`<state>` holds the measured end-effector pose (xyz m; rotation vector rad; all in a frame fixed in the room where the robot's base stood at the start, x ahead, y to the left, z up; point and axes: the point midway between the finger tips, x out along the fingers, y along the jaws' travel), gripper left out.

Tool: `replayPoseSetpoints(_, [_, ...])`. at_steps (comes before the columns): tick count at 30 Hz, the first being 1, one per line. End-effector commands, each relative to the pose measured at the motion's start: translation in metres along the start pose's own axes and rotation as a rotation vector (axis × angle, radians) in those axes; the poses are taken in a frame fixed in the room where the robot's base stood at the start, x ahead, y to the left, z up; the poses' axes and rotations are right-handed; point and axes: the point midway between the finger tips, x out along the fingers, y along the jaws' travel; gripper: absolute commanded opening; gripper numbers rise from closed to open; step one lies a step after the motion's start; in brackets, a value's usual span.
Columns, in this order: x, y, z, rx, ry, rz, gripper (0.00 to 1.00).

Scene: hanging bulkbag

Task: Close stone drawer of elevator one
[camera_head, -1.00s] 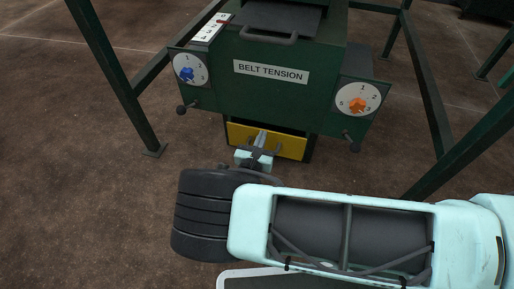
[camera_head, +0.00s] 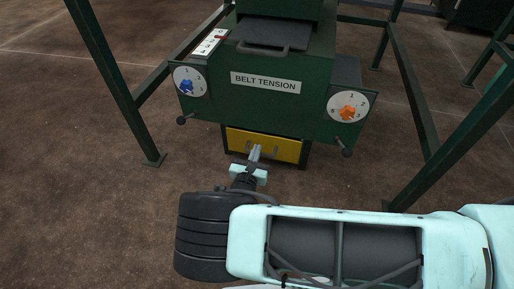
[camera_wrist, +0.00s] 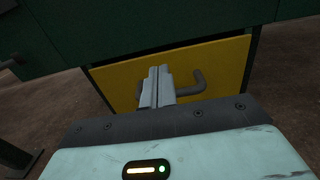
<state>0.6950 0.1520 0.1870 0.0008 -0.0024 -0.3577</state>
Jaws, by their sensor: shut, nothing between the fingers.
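The stone drawer is the yellow-fronted drawer (camera_head: 285,150) low in the dark green machine; in the wrist view its yellow front (camera_wrist: 222,60) fills the middle. A dark bar handle (camera_wrist: 190,85) is on it, partly hidden by my fingers. My gripper (camera_head: 255,152) is shut and empty, its two grey fingers side by side and pointing at the drawer front. In the wrist view the fingertips (camera_wrist: 159,70) overlap the front beside the handle. I cannot tell whether they touch it. How far the drawer stands out is hard to tell.
The green machine (camera_head: 270,110) has a "BELT TENSION" label, a blue-knob dial (camera_head: 188,82) and an orange-knob dial (camera_head: 347,106). Small levers stick out below both dials. Green frame legs (camera_head: 118,90) stand on either side. Brown floor is open at the left.

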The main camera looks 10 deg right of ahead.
Motion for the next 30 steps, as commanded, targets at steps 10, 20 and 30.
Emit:
replayPoseSetpoints(10, [-0.064,0.001,0.005,0.000,0.002,0.003,0.00])
replayPoseSetpoints(20, [-0.095,0.000,0.001,-0.002,0.001,0.000,0.00])
replayPoseSetpoints(30, [-0.093,-0.006,0.012,0.028,0.032,-0.061,0.00])
